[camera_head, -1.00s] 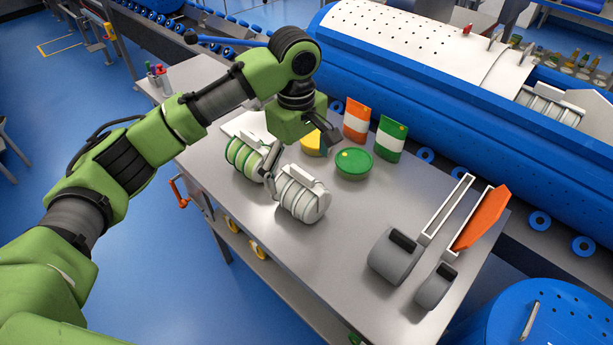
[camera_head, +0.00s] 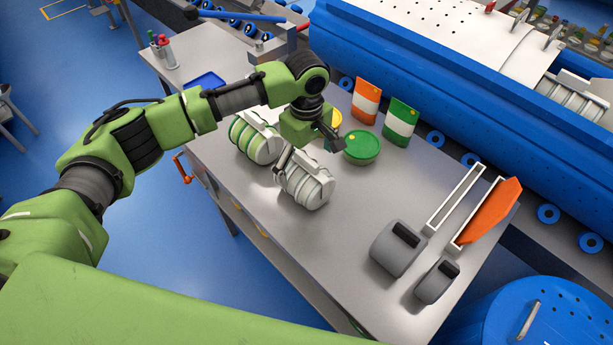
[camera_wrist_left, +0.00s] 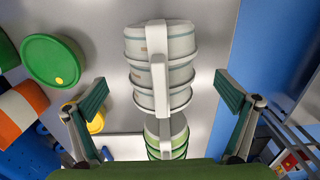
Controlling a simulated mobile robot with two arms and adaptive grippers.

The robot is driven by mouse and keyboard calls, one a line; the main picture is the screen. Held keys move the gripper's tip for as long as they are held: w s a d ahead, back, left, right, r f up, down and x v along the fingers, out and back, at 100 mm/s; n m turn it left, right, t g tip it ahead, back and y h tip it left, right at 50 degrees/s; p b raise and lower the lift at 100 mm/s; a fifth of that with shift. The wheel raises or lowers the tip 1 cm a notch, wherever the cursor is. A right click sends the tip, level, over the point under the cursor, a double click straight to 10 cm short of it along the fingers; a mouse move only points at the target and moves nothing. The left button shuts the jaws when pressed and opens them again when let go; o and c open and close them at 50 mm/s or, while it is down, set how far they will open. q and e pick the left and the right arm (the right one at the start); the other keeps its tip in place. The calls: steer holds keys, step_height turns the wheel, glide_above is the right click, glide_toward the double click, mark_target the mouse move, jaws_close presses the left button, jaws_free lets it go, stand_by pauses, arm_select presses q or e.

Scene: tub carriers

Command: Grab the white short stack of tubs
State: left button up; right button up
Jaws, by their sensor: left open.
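The white short stack of tubs (camera_head: 308,189) lies on its side on the grey table, held in a white carrier. In the left wrist view the white stack (camera_wrist_left: 160,66) is upper centre, ahead of the fingers and between their lines. My left gripper (camera_head: 308,147) is open above the table, just behind the stack's far end, and partly overlaps its carrier in the head view. In the wrist view its two fingers (camera_wrist_left: 160,92) are spread wide to either side, with no contact seen. My right gripper is not in view.
A green-and-white stack (camera_head: 253,141) lies close left of the white one. A green round tub (camera_head: 361,147), a yellow one (camera_head: 336,118) and orange and green packs (camera_head: 401,121) stand behind. Grey tape dispensers (camera_head: 397,248) are at right. The table front is clear.

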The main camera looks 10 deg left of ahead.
arm_select(q)
step_height(320, 180, down, 3)
steer(key=shift+f+p, duration=0.15)
steer(key=shift+p, duration=0.25)
steer(key=shift+f, duration=0.15)
steer(key=c, duration=1.8)
steer(key=shift+c, duration=1.4)
steer(key=shift+w, duration=0.1)
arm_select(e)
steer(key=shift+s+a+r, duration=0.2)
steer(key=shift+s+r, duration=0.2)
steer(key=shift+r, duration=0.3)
